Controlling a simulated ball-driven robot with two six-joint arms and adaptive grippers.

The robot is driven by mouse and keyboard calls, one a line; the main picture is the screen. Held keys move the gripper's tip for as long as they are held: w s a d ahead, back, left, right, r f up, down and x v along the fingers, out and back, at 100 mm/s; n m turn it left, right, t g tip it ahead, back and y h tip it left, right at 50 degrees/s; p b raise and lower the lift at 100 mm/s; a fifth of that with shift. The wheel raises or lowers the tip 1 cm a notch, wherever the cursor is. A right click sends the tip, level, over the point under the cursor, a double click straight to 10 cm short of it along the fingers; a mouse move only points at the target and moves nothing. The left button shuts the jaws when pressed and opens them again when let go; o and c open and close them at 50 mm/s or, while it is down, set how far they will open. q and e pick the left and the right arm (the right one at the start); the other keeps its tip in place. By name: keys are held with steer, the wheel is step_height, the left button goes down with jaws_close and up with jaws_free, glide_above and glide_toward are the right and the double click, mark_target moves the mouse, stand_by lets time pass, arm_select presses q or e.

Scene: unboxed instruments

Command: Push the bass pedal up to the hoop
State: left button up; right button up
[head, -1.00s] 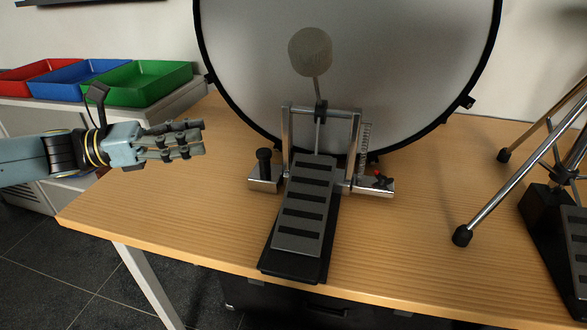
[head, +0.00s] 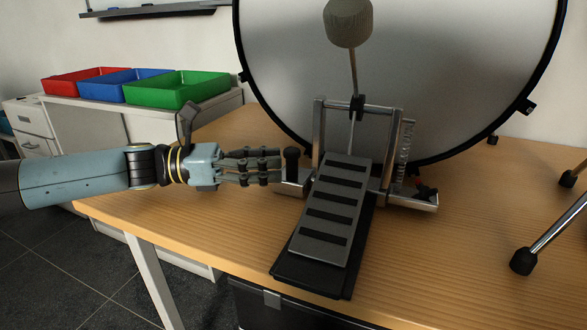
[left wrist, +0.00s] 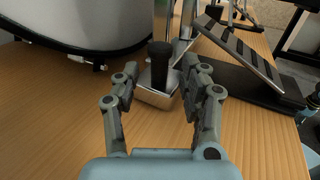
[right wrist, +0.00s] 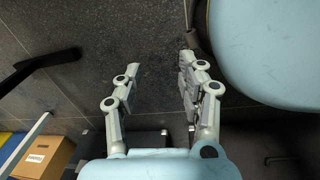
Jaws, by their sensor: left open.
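The bass pedal (head: 330,210) stands on the wooden table in front of the bass drum, its grey footboard sloping toward the table's front edge and its round beater (head: 348,22) raised before the drum head. The dark hoop (head: 262,112) rings the drum behind the pedal; I cannot tell how wide the gap to it is. My left gripper (head: 272,166) is open at the pedal's left side, fingers pointing at the black upright knob (head: 292,160) on the base plate. In the left wrist view the knob (left wrist: 160,66) shows between the open fingertips. My right gripper (right wrist: 160,65) is open and empty, above the floor.
Red, blue and green trays (head: 165,90) stand on a white cabinet at the back left. Chrome stand legs with black feet (head: 523,261) are at the right. A cardboard box (right wrist: 45,157) shows low in the right wrist view.

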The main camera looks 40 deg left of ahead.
mark_target(294, 161)
arm_select(q)
steer(key=b+x, duration=0.1)
steer(key=x, duration=0.3)
steer(key=shift+w+d+b, duration=0.2)
steer(key=shift+b, duration=0.1)
arm_select(e)
steer(key=w+a+r, duration=0.1)
steer(key=w+r, duration=0.2)
steer(key=r, duration=0.2)
steer(key=shift+w+a, duration=0.15)
steer(key=shift+w, duration=0.05)
arm_select(q)
jaws_close()
arm_select(e)
steer(key=shift+f, duration=0.1)
